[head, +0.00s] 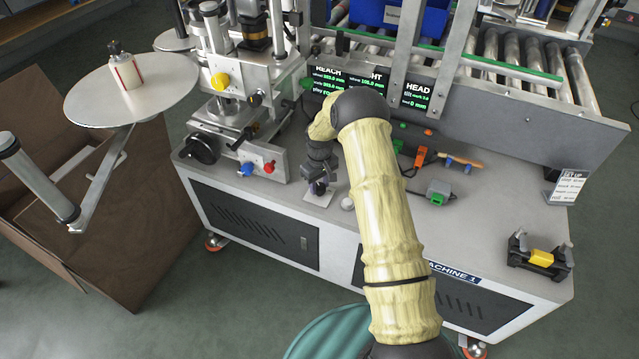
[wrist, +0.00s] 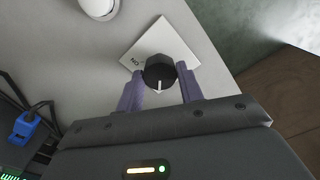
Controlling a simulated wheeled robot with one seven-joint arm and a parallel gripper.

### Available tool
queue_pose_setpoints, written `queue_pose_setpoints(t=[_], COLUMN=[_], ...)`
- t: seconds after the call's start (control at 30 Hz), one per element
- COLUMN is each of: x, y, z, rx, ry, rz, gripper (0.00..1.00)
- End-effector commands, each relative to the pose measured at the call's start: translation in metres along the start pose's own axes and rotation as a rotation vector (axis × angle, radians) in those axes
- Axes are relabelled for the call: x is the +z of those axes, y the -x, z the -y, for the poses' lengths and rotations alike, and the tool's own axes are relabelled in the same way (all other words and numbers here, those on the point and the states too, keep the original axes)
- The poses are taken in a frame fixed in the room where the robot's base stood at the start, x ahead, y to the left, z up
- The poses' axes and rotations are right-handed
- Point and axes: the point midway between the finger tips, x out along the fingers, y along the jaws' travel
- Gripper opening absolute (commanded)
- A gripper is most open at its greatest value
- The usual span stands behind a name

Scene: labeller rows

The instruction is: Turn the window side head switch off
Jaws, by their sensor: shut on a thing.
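A black rotary switch knob (wrist: 158,72) with a white pointer mark sits on a white square plate (wrist: 150,42) that carries the letters "NO" or "ON". In the head view my gripper (head: 318,187) points down at the machine's table top, over the white plate (head: 316,199). The arm and gripper cover much of the knob there. I cannot tell from the label which position the pointer marks.
A white rounded knob (wrist: 99,6) stands close to the plate, also in the head view (head: 347,203). A grey box with a green part (head: 438,192) and a yellow-black device (head: 540,256) stand to the right. Red and blue knobs (head: 258,168) are at left.

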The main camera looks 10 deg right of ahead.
Motion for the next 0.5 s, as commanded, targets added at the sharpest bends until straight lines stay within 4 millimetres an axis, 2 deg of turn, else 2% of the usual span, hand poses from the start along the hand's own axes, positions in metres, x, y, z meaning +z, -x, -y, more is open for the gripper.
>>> queue_pose_setpoints(t=[0.33, 0.37, 0.43, 0.5], x=[-0.0025, -0.0026, -0.0023, -0.0019], y=[0.0017, 0.0017, 0.0016, 0.0012], z=[-0.0002, -0.0002, -0.0002, -0.0001], rx=[0.003, 0.003, 0.002, 0.002], ry=[0.005, 0.005, 0.005, 0.004], rz=[-0.008, -0.008, -0.007, -0.005], gripper=[0.14, 0.43, 0.56, 0.59])
